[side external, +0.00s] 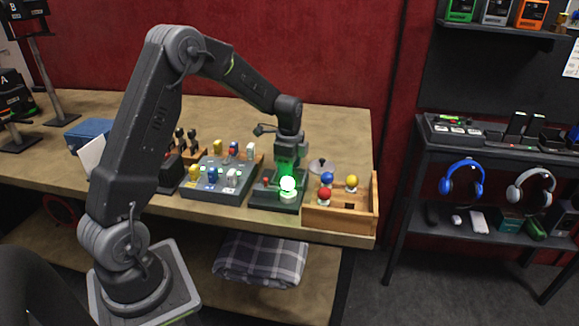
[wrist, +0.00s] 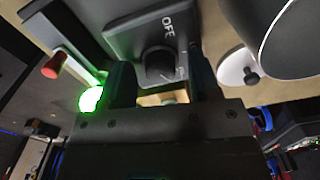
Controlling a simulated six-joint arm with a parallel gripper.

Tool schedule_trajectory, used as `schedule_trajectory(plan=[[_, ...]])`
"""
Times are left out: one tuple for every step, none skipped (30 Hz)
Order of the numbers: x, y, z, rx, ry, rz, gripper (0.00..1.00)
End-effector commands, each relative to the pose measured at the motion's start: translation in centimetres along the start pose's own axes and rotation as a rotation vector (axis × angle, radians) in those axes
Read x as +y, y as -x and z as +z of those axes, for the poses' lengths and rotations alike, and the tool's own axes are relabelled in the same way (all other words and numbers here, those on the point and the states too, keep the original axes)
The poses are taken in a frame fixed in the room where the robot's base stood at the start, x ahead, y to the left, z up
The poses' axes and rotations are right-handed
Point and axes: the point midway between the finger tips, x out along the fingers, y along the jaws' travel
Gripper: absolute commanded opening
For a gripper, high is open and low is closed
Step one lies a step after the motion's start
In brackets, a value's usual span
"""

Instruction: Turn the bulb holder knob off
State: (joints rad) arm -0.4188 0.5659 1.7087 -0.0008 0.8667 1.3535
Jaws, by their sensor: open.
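The bulb holder (side external: 263,201) is a dark box near the table's front edge. Its bulb (side external: 288,184) is lit, and the bulb glows green in the wrist view (wrist: 90,98). In the wrist view the black round knob (wrist: 160,64) sits on a grey panel with "OFF" lettering beside it. My gripper (wrist: 162,84) is open, with one finger to each side of the knob; I cannot tell whether either finger touches it. In the side view my gripper (side external: 287,162) points down over the holder and hides the knob.
A red-tipped lever (wrist: 54,66) stands beside the bulb. A wooden box (side external: 340,216) with red, blue and yellow bulbs is just right of the holder. A silvery lid-like object (side external: 320,167) lies behind the box.

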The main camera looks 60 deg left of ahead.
Motion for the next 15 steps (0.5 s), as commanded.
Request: schedule_trajectory(plan=[[0.0, 0.02, 0.0, 0.0, 0.0, 0.0, 0.56], [0.0, 0.02, 0.0, 0.0, 0.0, 0.0, 0.53], [0.0, 0.03, 0.0, 0.0, 0.0, 0.0, 0.49], [0.0, 0.03, 0.0, 0.0, 0.0, 0.0, 0.46], [0.0, 0.04, 0.0, 0.0, 0.0, 0.0, 0.43], [-0.01, 0.04, 0.0, 0.0, 0.0, 0.0, 0.39], [-0.01, 0.04, 0.0, 0.0, 0.0, 0.0, 0.36], [-0.01, 0.05, 0.0, 0.0, 0.0, 0.0, 0.34], [-0.01, 0.05, 0.0, 0.0, 0.0, 0.0, 0.3], [-0.01, 0.05, 0.0, 0.0, 0.0, 0.0, 0.27], [0.0, 0.05, 0.0, 0.0, 0.0, 0.0, 0.24], [0.0, 0.06, 0.0, 0.0, 0.0, 0.0, 0.2], [0.0, 0.06, 0.0, 0.0, 0.0, 0.0, 0.17], [0.0, 0.06, 0.0, 0.0, 0.0, 0.0, 0.14], [0.0, 0.06, 0.0, 0.0, 0.0, 0.0, 0.11]])
